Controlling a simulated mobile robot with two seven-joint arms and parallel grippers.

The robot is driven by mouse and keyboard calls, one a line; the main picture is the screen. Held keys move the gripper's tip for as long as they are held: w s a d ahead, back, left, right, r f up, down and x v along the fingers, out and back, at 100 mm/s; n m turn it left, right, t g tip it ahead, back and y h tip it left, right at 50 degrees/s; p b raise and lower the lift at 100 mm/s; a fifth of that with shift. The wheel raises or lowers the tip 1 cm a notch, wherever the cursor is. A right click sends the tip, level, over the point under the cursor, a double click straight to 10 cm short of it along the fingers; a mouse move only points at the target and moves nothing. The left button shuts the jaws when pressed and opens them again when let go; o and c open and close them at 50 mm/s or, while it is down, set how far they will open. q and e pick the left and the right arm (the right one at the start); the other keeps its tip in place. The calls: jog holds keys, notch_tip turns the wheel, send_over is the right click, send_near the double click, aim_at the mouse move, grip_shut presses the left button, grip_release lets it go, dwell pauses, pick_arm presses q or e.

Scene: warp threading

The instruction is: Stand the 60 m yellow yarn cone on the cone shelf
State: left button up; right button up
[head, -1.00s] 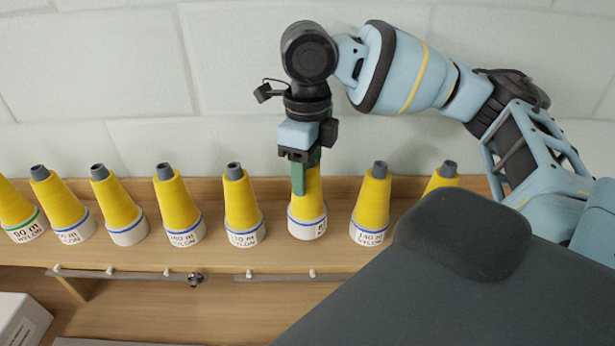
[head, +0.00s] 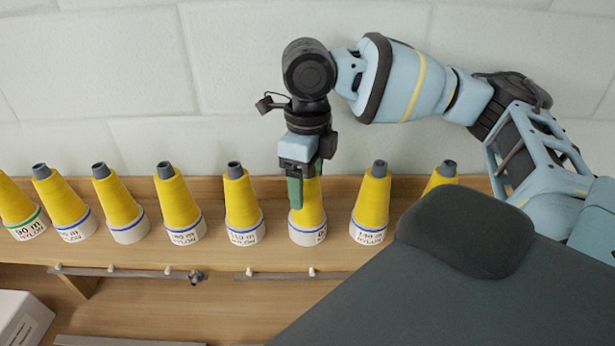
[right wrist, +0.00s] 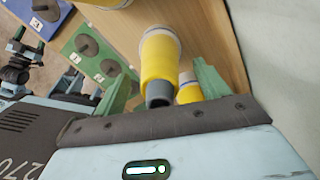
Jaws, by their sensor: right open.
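The yellow yarn cone under my right gripper (head: 306,178) stands upright in the row on the wooden cone shelf (head: 275,262). In the right wrist view, a yellow cone (right wrist: 158,58) with a grey tip lies between the two spread green fingers. The finger in front hides part of the cone in the head view.
A 110 m cone (head: 240,205) stands close on the left and a 140 m cone (head: 371,205) on the right. Several more cones line the shelf. The wall (head: 150,80) is close behind. A white box (head: 20,318) sits lower left.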

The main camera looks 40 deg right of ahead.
jog(key=shift+r, duration=0.1)
notch_tip(320, 180, up, 12)
dwell(0.5)
dwell(0.6)
